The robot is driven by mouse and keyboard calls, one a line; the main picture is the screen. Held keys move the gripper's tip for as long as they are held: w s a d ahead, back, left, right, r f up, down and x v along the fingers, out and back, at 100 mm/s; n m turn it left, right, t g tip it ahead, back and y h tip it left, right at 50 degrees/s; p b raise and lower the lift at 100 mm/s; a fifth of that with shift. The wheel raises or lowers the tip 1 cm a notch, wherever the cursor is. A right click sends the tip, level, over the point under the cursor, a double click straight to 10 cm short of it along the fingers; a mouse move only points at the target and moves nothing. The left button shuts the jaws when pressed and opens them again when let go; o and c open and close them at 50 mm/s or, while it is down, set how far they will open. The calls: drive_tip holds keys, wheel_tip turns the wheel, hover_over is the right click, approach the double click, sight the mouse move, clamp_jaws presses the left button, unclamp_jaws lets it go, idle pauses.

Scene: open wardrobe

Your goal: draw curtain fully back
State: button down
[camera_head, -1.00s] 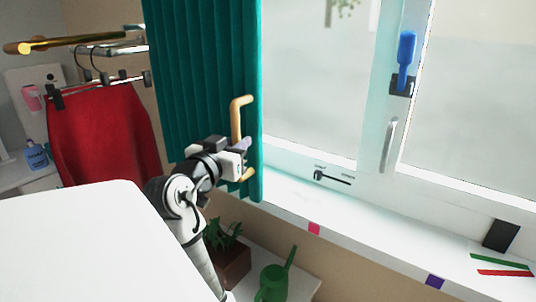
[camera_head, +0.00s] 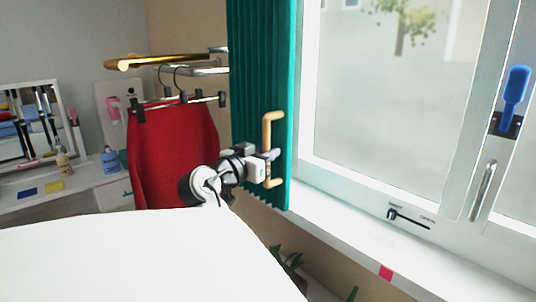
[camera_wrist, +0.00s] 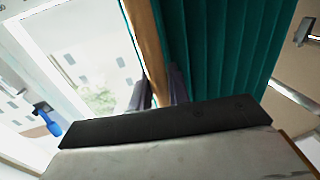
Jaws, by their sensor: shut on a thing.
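The teal pleated curtain (camera_head: 258,70) hangs in a narrow bunched strip at the left side of the window. A wooden bar handle (camera_head: 267,135) runs upright on its right part. My gripper (camera_head: 267,157) is shut on the handle at about its middle, reaching in from the left. In the wrist view, the fingers (camera_wrist: 160,92) close around the handle (camera_wrist: 146,40), with the curtain (camera_wrist: 225,45) to its right and the bright window pane (camera_wrist: 75,60) to its left. The window (camera_head: 390,90) is uncovered to the right of the curtain.
A red skirt (camera_head: 172,150) hangs on clip hangers left of the curtain, below a gold rail (camera_head: 165,61). The white sill (camera_head: 350,232) lies below the window, with a slider (camera_head: 408,218) above it. A blue-handled object (camera_head: 515,88) is on the window frame. A plant (camera_head: 288,262) stands below.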

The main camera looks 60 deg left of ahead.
drive_tip(key=shift+s+a+r, duration=0.1)
drive_tip(key=shift+a+r, duration=0.05)
drive_tip(key=c, duration=1.4)
unclamp_jaws()
drive_tip(key=shift+a, duration=0.2)
drive_tip(key=shift+o, duration=0.2)
drive_tip(key=shift+d, duration=0.1)
drive_tip(key=shift+s+d, duration=0.1)
drive_tip(key=shift+s, duration=0.1)
drive_tip(key=b+v, duration=0.4)
drive_tip(key=v, duration=0.9)
drive_tip(key=shift+s, duration=0.15)
drive_tip(key=shift+d, duration=0.1)
